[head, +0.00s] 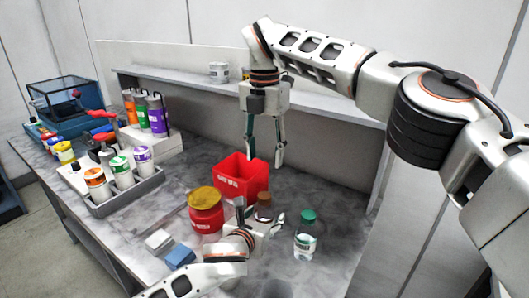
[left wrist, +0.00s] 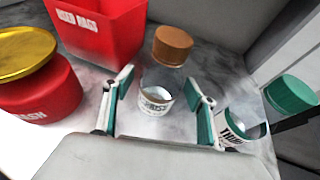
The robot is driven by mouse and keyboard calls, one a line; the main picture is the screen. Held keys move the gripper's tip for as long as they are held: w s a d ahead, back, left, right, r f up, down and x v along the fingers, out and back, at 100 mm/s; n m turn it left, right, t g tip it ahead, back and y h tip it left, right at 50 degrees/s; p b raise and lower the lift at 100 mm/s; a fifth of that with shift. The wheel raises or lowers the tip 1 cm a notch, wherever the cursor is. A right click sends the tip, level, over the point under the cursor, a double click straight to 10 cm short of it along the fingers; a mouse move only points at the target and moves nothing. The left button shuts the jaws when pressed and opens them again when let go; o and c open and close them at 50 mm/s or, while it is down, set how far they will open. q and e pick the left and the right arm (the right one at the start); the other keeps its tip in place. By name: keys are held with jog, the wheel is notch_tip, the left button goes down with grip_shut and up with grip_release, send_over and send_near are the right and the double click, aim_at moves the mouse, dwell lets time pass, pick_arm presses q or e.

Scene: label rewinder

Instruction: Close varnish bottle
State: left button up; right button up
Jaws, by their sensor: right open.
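A clear bottle with a white label (left wrist: 155,101) and a brown cap (left wrist: 172,45) at its top stands on the bench in the left wrist view; its lettering is only partly readable. The brown cap also shows in the head view (head: 264,198), with the body mostly hidden by my left gripper. I cannot tell whether the cap is fully seated. My left gripper (head: 259,211) is open, its fingers on either side of the bottle with visible gaps. My right gripper (head: 265,161) is open and empty, pointing down above the red bin, behind the bottle.
A red bin (head: 240,180) stands behind the bottle. A red jar with a yellow lid (head: 206,216) is at left, a green-capped bottle (head: 306,240) at right. Blue and white blocks (head: 180,256) and a grey tray of bottles (head: 125,195) lie further left.

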pick_arm(q)
jog(key=shift+s, duration=0.1)
jog(key=v, duration=1.1)
jog(key=shift+s, duration=0.4)
jog(key=shift+a+r, duration=0.1)
